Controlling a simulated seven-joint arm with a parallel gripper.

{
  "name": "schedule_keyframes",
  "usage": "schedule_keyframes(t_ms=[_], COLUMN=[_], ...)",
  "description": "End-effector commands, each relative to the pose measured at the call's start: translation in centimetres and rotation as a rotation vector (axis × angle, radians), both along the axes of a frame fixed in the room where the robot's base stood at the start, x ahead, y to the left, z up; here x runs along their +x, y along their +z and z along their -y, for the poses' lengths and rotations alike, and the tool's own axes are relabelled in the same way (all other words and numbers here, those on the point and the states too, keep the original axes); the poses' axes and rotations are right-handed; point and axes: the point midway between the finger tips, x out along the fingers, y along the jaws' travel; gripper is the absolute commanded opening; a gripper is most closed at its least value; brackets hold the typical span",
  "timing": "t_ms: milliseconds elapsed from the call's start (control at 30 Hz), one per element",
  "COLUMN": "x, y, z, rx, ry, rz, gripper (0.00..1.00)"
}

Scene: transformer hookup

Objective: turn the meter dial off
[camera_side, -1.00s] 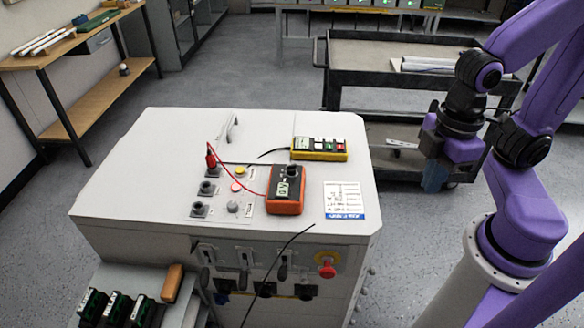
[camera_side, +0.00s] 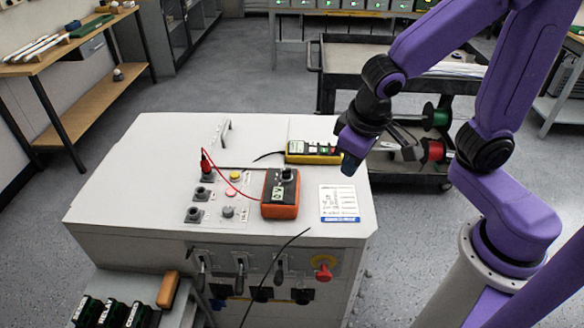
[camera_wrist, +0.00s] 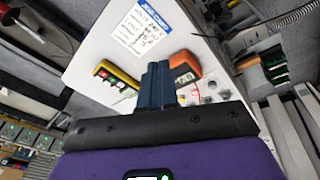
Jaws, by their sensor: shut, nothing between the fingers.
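The orange meter (camera_side: 281,194) sits on the white cabinet top, its dark face carrying a lit green display and a black dial (camera_side: 287,174) at its far end. A red lead runs from it to a red plug (camera_side: 207,160) in a socket on the left. My gripper (camera_side: 350,165) is shut and empty, in the air right of the meter and above the cabinet's right side. In the wrist view the shut fingers (camera_wrist: 158,82) point towards the cabinet, with the meter (camera_wrist: 184,68) just right of them. The fingers partly hide the meter there, and I cannot make out its dial.
A yellow device (camera_side: 313,153) with buttons lies behind the meter, close to my gripper. A white label card (camera_side: 339,203) lies right of the meter. Sockets and buttons are on the left. A black lead (camera_side: 272,262) hangs over the front edge. A cart (camera_side: 390,60) stands behind.

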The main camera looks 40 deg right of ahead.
Motion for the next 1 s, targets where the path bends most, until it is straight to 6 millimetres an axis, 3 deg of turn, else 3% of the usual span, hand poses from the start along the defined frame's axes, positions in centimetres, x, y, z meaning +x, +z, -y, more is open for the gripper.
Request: schedule_keyframes(t_ms=[200, 400, 733, 1000], x=[4.6, 7.2, 8.5, 9.6], y=[-0.7, -1.1, -2.1, -5.5], z=[-2.5, -4.0, -4.3, -3.7], rx=[0.040, 0.087, 0.106, 0.103], ry=[-0.343, -0.571, -0.660, -0.658], rz=[0.106, 0.180, 0.210, 0.207], gripper=[0.00, 0.00, 0.00, 0.00])
